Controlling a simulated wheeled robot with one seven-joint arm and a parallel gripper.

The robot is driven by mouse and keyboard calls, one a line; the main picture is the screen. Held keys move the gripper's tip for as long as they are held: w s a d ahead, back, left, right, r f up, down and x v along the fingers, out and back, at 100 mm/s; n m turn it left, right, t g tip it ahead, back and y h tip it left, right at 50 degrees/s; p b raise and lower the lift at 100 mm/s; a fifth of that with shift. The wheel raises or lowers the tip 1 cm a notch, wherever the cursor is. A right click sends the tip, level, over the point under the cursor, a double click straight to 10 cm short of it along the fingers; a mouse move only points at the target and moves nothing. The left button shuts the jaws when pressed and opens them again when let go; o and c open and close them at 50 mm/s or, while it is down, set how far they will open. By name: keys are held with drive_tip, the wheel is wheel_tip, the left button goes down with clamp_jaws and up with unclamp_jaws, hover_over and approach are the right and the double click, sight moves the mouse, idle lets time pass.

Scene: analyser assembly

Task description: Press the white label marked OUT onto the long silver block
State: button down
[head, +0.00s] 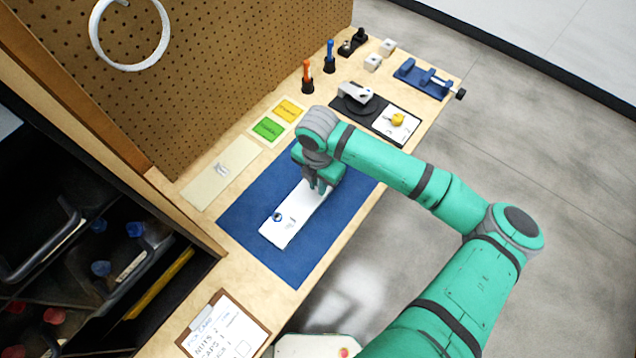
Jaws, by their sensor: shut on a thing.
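The long silver block (283,229), pale and bright, lies on the blue mat (298,268), slanting up to the right. A small round blue-and-dark fitting (277,217) sits near its lower left end, with a small dark mark beside it. My gripper (319,188) points down over the block's upper right end and is shut. The white label marked OUT cannot be made out; what the fingertips hold is small and hidden by the fingers. I cannot tell whether it touches the block.
A beige strip (203,187) with small pale pieces lies left of the mat. Green (268,128) and yellow (288,110) cards, orange (307,78) and blue (330,58) drivers, a black fixture plate (378,118) and a blue vise (423,80) stand farther back. A clipboard (262,330) lies in front.

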idle(0.3)
drive_tip(key=c, duration=1)
unclamp_jaws()
drive_tip(key=shift+c, duration=0.2)
drive_tip(key=shift+r, duration=0.1)
drive_tip(key=shift+r, duration=3.4)
